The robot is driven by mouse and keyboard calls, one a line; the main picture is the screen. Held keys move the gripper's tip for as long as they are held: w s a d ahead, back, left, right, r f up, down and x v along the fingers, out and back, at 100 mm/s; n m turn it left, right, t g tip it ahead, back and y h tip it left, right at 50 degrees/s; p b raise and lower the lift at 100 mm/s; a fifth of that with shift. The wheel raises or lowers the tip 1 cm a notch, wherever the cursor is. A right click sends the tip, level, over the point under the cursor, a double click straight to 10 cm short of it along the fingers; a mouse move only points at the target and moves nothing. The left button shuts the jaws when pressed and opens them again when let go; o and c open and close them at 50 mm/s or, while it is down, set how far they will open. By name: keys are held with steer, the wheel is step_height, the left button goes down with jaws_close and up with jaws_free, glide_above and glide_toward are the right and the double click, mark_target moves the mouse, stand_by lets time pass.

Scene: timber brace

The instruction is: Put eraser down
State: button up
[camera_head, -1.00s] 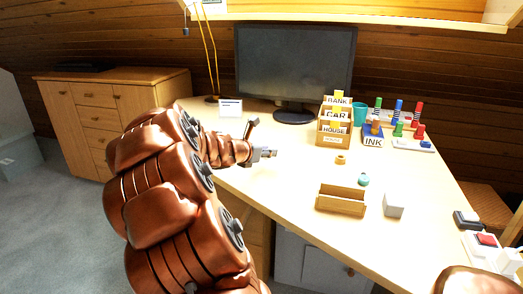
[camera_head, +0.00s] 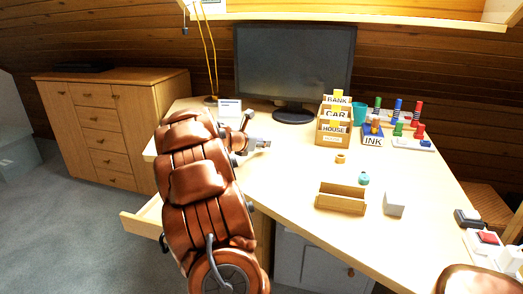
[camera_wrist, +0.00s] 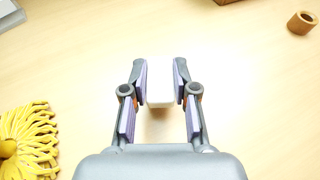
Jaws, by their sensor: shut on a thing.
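My gripper (camera_wrist: 160,88) is shut on a small white eraser (camera_wrist: 160,97) in the wrist view. The eraser sits between the fingertips, over the pale desktop, with a soft shadow just below it. I cannot tell whether it touches the desk. In the head view my gripper (camera_head: 264,143) is over the left part of the desk (camera_head: 285,170), in front of the monitor. The eraser is too small to make out there.
A yellow stringy thing (camera_wrist: 28,142) lies left of my gripper. A brown ring (camera_wrist: 302,22) is at the upper right, also in the head view (camera_head: 340,158). An open wooden tray (camera_head: 341,203) and a white block (camera_head: 394,204) stand nearer. An open drawer (camera_head: 143,221) juts out at left.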

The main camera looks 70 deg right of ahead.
steer(key=shift+f, duration=1.15)
steer(key=shift+f+b, duration=0.1)
steer(key=shift+b, duration=0.2)
steer(key=o, duration=0.9)
steer(key=shift+o, duration=0.2)
steer(key=p+v, duration=0.1)
steer(key=v, duration=0.4)
steer(key=p+v, duration=0.1)
steer(key=v, duration=0.5)
steer(key=shift+d+r+p, duration=0.15)
steer(key=shift+r+p, duration=0.05)
steer(key=shift+p, duration=0.1)
steer(key=shift+w+a+r, duration=0.15)
steer(key=shift+a, duration=0.45)
